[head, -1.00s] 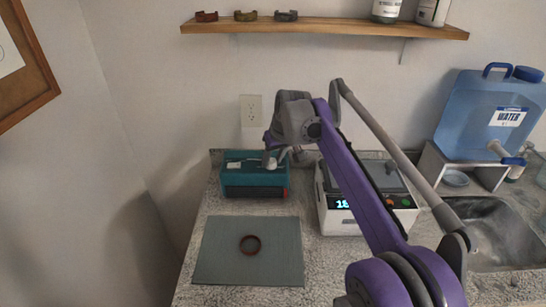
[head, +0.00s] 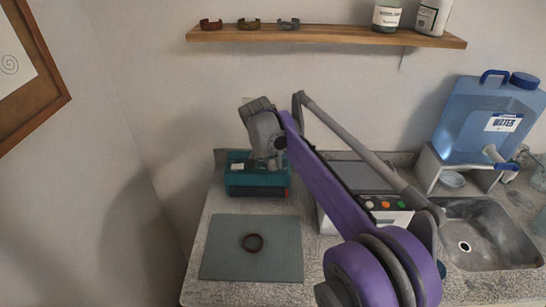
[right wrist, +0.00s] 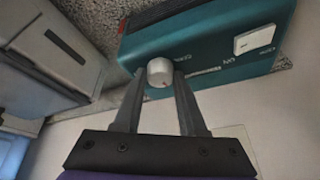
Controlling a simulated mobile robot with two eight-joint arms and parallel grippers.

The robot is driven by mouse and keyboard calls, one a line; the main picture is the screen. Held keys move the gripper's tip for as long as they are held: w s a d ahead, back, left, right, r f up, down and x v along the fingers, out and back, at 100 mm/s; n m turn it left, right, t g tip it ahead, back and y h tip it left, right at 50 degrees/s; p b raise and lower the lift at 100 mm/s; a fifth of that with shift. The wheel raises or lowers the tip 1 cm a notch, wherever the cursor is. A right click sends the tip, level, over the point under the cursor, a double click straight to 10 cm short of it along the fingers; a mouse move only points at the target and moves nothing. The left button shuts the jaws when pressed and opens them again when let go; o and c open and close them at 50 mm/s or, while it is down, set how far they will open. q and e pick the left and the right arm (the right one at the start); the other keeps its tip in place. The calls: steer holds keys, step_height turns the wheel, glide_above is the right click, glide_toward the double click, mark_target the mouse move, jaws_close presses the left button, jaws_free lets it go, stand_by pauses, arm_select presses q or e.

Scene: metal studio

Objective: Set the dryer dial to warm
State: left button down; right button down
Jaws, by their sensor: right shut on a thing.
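The teal dryer (head: 250,183) stands at the back left of the counter, against the wall. My right gripper (right wrist: 158,80) is shut on the dial, one finger on each side. In the head view my right gripper (head: 272,160) reaches down onto the dryer's top and hides the dial. My left gripper is not in view.
A white device with coloured buttons (head: 385,204) stands to the right, partly behind my arm. The sink (head: 490,240) and water jug (head: 485,115) are farther right. A shelf (head: 330,35) hangs above.

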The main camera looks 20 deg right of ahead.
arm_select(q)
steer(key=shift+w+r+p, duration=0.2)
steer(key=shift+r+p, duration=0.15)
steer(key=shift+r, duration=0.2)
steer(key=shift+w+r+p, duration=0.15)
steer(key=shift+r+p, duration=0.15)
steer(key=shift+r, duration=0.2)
arm_select(e)
steer(key=shift+w+a+m+g+h, duration=0.15)
steer(key=shift+m+g, duration=0.15)
steer(key=shift+m, duration=0.5)
steer(key=shift+d+m+g+h, duration=0.15)
steer(key=shift+m+g, duration=0.15)
steer(key=shift+m, duration=0.5)
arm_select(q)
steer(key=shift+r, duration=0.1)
arm_select(e)
steer(key=shift+a, duration=0.1)
steer(key=shift+c, duration=2.4)
jaws_free()
steer(key=shift+r, duration=0.1)
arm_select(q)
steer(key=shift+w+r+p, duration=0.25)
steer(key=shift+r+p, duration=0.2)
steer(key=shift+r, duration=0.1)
arm_select(e)
steer(key=v, duration=1)
steer(key=shift+a+r, duration=0.2)
steer(key=shift+r, duration=0.1)
